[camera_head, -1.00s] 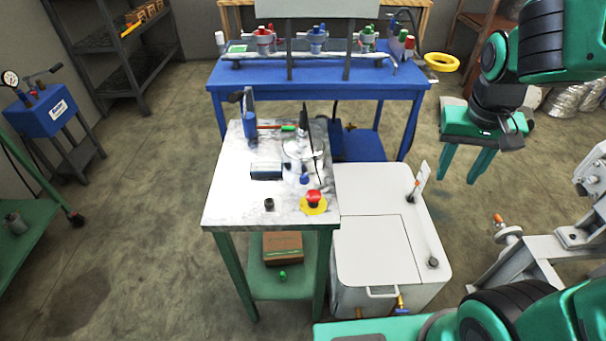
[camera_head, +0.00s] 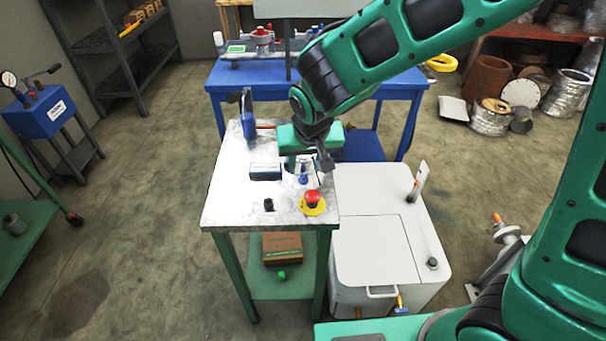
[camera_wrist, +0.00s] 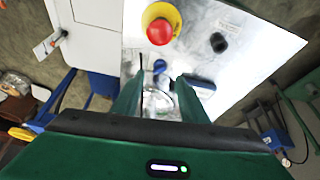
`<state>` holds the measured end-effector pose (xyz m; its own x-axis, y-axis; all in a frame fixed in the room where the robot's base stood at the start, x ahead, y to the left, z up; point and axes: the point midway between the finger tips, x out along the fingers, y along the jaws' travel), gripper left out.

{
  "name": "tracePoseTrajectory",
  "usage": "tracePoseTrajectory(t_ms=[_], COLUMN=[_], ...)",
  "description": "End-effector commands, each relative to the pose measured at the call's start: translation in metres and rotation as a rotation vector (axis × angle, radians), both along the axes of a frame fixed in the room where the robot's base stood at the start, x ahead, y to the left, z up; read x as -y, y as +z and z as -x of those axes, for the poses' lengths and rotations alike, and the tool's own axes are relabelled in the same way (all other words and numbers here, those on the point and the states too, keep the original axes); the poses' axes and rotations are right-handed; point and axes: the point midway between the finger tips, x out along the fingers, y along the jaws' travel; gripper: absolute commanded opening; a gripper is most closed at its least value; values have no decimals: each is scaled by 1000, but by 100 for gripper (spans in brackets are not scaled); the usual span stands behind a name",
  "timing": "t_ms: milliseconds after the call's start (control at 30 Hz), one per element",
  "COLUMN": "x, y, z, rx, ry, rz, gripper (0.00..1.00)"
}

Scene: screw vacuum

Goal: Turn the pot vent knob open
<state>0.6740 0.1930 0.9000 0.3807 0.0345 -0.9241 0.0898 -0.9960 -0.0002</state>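A small blue knob (camera_head: 303,179) stands on the near side of the clear pot on the metal-topped table; I take it for the pot vent knob. It also shows in the wrist view (camera_wrist: 159,66), just beyond my fingertips and roughly in line with the gap. The clear pot (camera_wrist: 160,104) lies between my fingers in that view. In the head view my gripper mostly covers the pot. My gripper (camera_wrist: 157,84) is open, with nothing between the fingertips that I can see held. In the head view it hangs over the pot, fingers pointing down.
A red button on a yellow base (camera_head: 313,199) stands close in front of the blue knob. A small black knob (camera_head: 268,204) and a dark blue box (camera_head: 265,171) are to the left. A blue upright tool (camera_head: 248,122) stands behind. A white cabinet (camera_head: 376,245) adjoins the table.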

Motion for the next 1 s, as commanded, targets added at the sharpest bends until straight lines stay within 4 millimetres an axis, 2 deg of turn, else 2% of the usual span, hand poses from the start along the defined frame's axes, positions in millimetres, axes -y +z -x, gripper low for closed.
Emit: tracePoseTrajectory(t_ms=[33, 200, 400, 600, 867, 1000], x=[0, 0, -1, -2, -2, -2], y=[-10, -34, -54, -62, -62, -62], z=[-3, -13, -22, -25, -26, -26], rx=[-5, -4, -2, 0, 0, 0], ry=[0, -1, 0, 0, 0, 0], rz=[4, 2, 0, 0, 0, 0], gripper=[40, 40, 40, 40, 40, 6])
